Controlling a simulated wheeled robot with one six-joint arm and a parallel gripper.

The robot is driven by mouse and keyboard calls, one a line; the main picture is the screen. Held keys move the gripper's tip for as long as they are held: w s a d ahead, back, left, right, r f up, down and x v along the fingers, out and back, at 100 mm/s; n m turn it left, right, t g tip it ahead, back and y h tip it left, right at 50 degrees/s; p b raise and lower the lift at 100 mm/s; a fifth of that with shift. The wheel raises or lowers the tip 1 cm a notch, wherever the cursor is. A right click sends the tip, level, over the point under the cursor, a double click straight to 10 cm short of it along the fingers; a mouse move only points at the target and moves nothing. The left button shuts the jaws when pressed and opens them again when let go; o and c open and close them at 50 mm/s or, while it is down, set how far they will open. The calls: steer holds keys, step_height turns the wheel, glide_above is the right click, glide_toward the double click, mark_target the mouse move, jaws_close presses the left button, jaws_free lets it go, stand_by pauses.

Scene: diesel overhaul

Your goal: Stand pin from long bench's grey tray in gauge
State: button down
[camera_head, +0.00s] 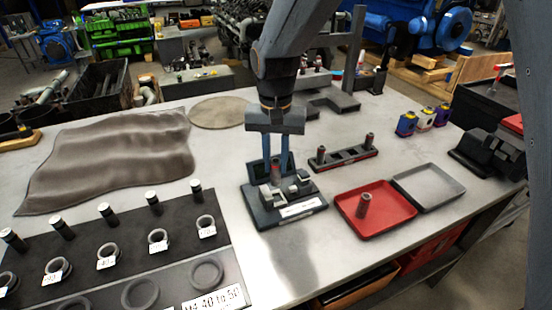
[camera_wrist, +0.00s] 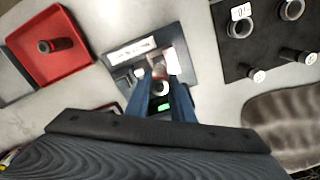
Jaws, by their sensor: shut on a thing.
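The gauge (camera_head: 262,219) is a dark block with a white label and small grey metal parts on top. It stands on the long bench, and it also shows in the wrist view (camera_wrist: 184,42). My gripper (camera_head: 277,172) points down over the gauge, its blue fingers shut on a reddish-grey pin (camera_head: 275,165). The pin looks upright, low at the gauge's metal parts. In the wrist view the pin (camera_wrist: 159,70) shows between the fingertips; I cannot tell whether its foot touches the gauge. The grey tray (camera_head: 452,183) at the right is empty.
A dark rack (camera_head: 345,158) with pins stands behind. A black mat (camera_head: 130,225) with rings and pins lies left, near a crumpled cloth (camera_head: 110,160). Small coloured bottles (camera_head: 407,124) stand far right.

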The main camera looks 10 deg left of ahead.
mark_target(276, 180)
steer(key=shift+f, duration=0.45)
steer(key=shift+r+p, duration=0.1)
steer(key=shift+p, duration=0.3)
stand_by(0.9)
steer(key=shift+f, duration=0.2)
stand_by(0.5)
steer(key=shift+f, duration=0.35)
steer(key=shift+f+b, duration=0.4)
steer(key=shift+f, duration=1.9)
stand_by(1.2)
steer(key=c, duration=1)
jaws_free()
steer(key=shift+c, duration=0.2)
